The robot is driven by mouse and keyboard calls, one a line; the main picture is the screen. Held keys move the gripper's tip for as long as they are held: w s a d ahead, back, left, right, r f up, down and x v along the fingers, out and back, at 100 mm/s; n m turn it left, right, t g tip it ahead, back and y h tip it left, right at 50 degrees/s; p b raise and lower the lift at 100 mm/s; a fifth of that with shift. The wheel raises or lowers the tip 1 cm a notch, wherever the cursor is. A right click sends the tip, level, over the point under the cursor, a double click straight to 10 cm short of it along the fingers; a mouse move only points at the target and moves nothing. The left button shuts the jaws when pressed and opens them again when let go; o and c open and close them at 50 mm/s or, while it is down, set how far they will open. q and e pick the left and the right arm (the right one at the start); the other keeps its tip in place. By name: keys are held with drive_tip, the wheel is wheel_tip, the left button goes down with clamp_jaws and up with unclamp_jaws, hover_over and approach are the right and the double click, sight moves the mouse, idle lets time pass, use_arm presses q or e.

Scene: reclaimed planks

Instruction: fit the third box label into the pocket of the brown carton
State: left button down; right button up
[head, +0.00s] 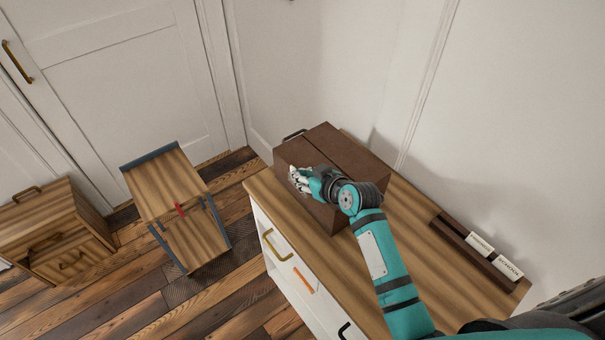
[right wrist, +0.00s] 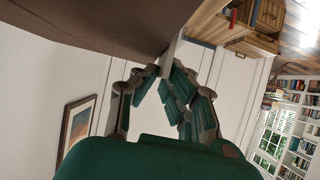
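The brown carton (head: 348,158) stands closed on the wooden top of a white cabinet; its side fills the top left of the right wrist view (right wrist: 90,25). My right gripper (head: 297,180) is at the carton's left-facing side. In the right wrist view its fingers (right wrist: 165,73) close in on a thin pale strip, a box label (right wrist: 173,49) seen nearly edge-on beside the carton's edge. The carton's pocket is hidden, so I cannot tell whether the label touches it. Two more white labels (head: 480,244) (head: 508,267) stand in a dark rack. My left gripper is out of view.
The dark rack (head: 458,236) lies along the wall at the right of the cabinet top (head: 420,262). Bare wood lies between it and the carton. A wooden step stool (head: 165,190) and a wooden drawer unit (head: 55,225) stand on the plank floor at left.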

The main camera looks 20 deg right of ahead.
drive_tip(key=o, duration=0.4)
drive_tip(key=b+v, duration=0.1)
drive_tip(key=v, duration=0.6)
drive_tip(key=shift+s+d+r, duration=0.1)
drive_tip(key=shift+s+r, duration=0.1)
drive_tip(key=shift+s, duration=0.05)
